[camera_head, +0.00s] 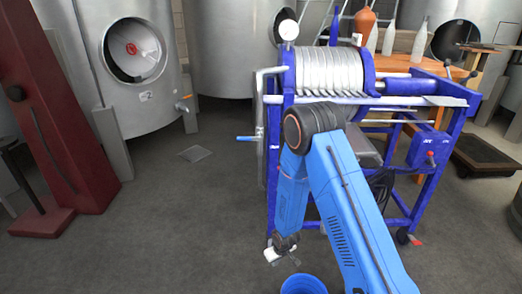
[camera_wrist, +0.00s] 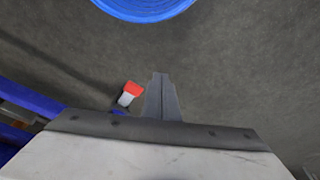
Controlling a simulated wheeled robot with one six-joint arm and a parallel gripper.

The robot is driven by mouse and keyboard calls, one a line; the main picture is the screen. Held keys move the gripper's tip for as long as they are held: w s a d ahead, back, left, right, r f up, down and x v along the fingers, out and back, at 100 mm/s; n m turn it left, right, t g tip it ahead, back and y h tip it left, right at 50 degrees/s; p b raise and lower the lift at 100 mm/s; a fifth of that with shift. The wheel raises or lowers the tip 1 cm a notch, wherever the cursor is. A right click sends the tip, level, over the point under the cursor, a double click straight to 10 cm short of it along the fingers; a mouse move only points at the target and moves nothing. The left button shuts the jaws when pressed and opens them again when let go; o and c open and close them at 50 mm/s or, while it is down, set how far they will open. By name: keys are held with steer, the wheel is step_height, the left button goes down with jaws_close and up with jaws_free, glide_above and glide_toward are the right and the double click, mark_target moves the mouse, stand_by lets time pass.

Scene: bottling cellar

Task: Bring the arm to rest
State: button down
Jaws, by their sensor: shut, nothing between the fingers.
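My gripper shows in the wrist view (camera_wrist: 161,92), its two narrow grey fingers together with nothing between them. It points over bare grey floor. In the head view my blue arm is folded, elbow high in front of the blue-framed filter press (camera_head: 328,72) and forearm hanging down. My wrist ends low, near the floor, and my fingers cannot be made out there. A blue bucket (camera_head: 303,284) stands just beside and below my wrist, cut off by the lower edge. Its curved blue side also shows at the top of the wrist view (camera_wrist: 145,10).
Steel tanks (camera_head: 130,75) and a dark red column (camera_head: 55,110) stand left. The left-middle floor is mostly clear.

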steer(key=s+d+r+m, duration=0.15)
steer(key=d+r, duration=0.35)
steer(key=r, duration=0.7)
steer(key=s+d+r+m+t+h, duration=0.15)
steer(key=d+r, duration=0.25)
steer(key=r, duration=0.8)
steer(key=s+d+r+y, duration=0.1)
steer(key=s+d+r, duration=0.3)
steer(key=r, duration=0.9)
steer(key=s+d+r+m, duration=0.1)
steer(key=s+d+r, duration=0.2)
steer(key=s+r, duration=0.2)
steer(key=s+d+r+m, duration=0.1)
steer(key=s+d+r, duration=0.2)
steer(key=s, duration=0.9)
steer(key=s+d+r, duration=0.3)
steer(key=s+r, duration=0.5)
steer(key=s, duration=0.1)
steer(key=shift+d+m+t+h, duration=0.3)
steer(key=shift+m+t+h, duration=0.05)
steer(key=shift+m+h, duration=0.1)
steer(key=shift+w, duration=0.15)
